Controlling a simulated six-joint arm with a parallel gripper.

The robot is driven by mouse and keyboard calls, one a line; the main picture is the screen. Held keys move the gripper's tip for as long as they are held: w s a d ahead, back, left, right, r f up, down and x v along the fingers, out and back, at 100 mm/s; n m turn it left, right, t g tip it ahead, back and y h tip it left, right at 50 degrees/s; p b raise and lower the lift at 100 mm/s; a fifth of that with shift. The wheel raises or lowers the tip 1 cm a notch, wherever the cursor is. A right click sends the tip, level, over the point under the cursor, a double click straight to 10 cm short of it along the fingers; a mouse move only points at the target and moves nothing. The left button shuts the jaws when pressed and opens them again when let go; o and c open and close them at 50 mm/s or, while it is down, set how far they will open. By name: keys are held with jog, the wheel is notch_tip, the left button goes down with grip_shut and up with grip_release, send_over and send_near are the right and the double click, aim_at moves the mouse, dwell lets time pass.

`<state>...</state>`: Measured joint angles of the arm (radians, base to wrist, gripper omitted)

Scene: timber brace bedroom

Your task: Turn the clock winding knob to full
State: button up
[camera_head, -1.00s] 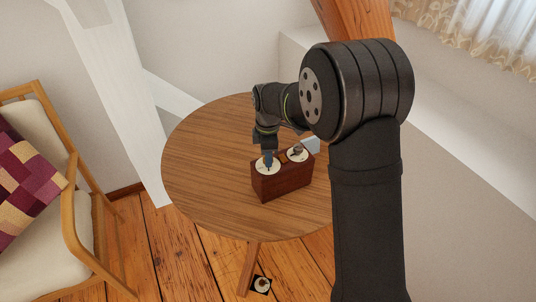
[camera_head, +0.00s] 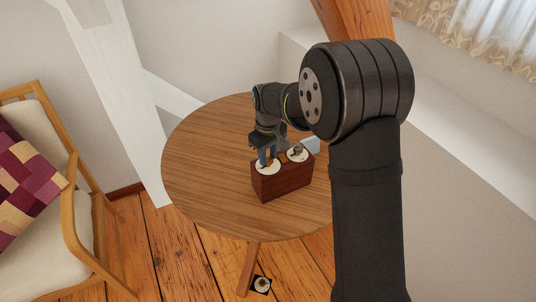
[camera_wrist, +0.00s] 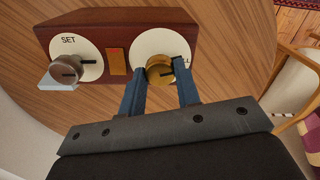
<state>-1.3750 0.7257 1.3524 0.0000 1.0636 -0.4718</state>
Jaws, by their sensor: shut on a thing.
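A dark red wooden clock box (camera_head: 283,186) stands on the round table; its top also shows in the wrist view (camera_wrist: 117,63). It bears two white dials. In the wrist view the left dial (camera_wrist: 90,48), marked SET, carries a grey knob (camera_wrist: 66,69). The right dial (camera_wrist: 150,41) carries a brass knob (camera_wrist: 157,76), with a dark line pointing right; its lettering is partly hidden by a finger, only "LL" shows. My gripper (camera_wrist: 160,74) is shut on the brass knob, one blue finger on each side. In the head view my gripper (camera_head: 267,157) is over the box's left dial.
The round wooden table (camera_head: 205,155) is clear around the box. A pale blue piece (camera_wrist: 58,84) juts out beside the grey knob. An armchair (camera_head: 70,195) stands at the left. A small dark square with a round thing (camera_head: 261,285) lies on the floor.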

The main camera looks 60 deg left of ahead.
aim_at(268, 157)
jog(key=shift+m, duration=1.1)
jog(key=o, duration=1)
notch_tip(268, 157, up, 17)
jog(key=shift+r, duration=0.2)
jog(key=shift+f, duration=0.1)
notch_tip(268, 157, down, 17)
jog(key=shift+f, duration=0.15)
dwell(0.4)
